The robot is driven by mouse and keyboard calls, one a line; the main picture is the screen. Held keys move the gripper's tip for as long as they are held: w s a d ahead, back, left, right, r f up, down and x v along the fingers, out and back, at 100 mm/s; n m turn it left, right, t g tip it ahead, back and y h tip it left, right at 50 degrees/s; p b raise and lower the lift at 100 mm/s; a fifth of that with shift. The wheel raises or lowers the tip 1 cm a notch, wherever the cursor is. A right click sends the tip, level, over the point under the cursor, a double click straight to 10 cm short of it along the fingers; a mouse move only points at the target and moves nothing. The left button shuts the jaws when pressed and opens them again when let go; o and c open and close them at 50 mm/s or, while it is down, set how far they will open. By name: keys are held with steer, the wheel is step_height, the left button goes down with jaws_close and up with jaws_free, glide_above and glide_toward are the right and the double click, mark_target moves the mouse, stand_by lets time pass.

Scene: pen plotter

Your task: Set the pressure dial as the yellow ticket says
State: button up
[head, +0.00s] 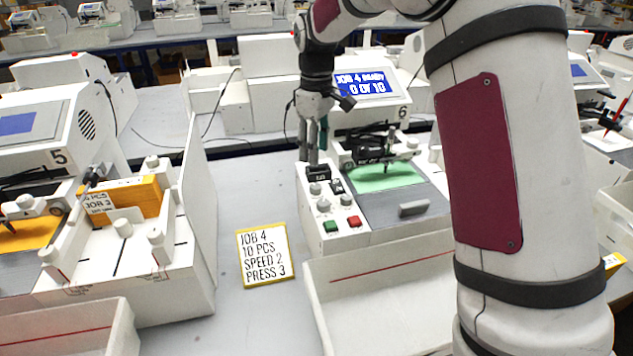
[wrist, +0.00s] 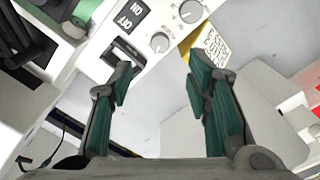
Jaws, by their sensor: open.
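The yellow-edged ticket (head: 264,256) lies on the bench and reads JOB 4, 10 PCS, SPEED 2, PRESS 3. It shows partly in the wrist view (wrist: 210,45). The control panel of plotter 6 carries small grey knobs, including one farther back (head: 315,188) and one nearer (head: 323,205). Two knobs, the nearer (wrist: 160,42) and the farther (wrist: 190,11), show in the wrist view. I cannot read their labels or tell which is pressure. My gripper (head: 314,150) is open and empty, above the panel's far end. In the wrist view its fingers (wrist: 157,78) are apart, clear of the knobs.
Green (head: 331,226) and red (head: 354,221) buttons sit at the panel's front. The screen (head: 363,83) reads JOB 4 READY, 0 OF 10. An ON/OFF switch (wrist: 130,14) lies near the knobs. A white tray (head: 385,283) stands in front; plotter 5 (head: 58,157) is left.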

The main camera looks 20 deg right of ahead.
mark_target(316, 186)
step_height(316, 186, down, 10)
steer(key=shift+f+p, duration=0.2)
steer(key=shift+p, duration=0.55)
steer(key=shift+c, duration=0.6)
jaws_close()
